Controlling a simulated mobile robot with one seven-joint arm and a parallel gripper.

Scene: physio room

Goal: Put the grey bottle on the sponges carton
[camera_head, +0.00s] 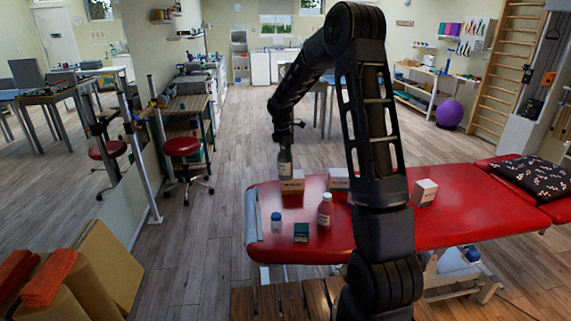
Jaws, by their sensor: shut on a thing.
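My gripper (290,125) reaches down at the far left end of the red treatment table and is shut on the grey bottle (285,168). The bottle is upright, dark with a pale label; its top is close under the fingers. A small carton (292,187) with a printed front stands directly below and in front of it. I cannot tell whether the bottle touches this carton, is above it or behind it. Another carton (339,180) stands to the right, partly hidden by my arm. A third carton (424,192) is farther right. The printing is too small to show which holds sponges.
A patterned pillow (533,178) lies at the right end. My arm hides the table's middle.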

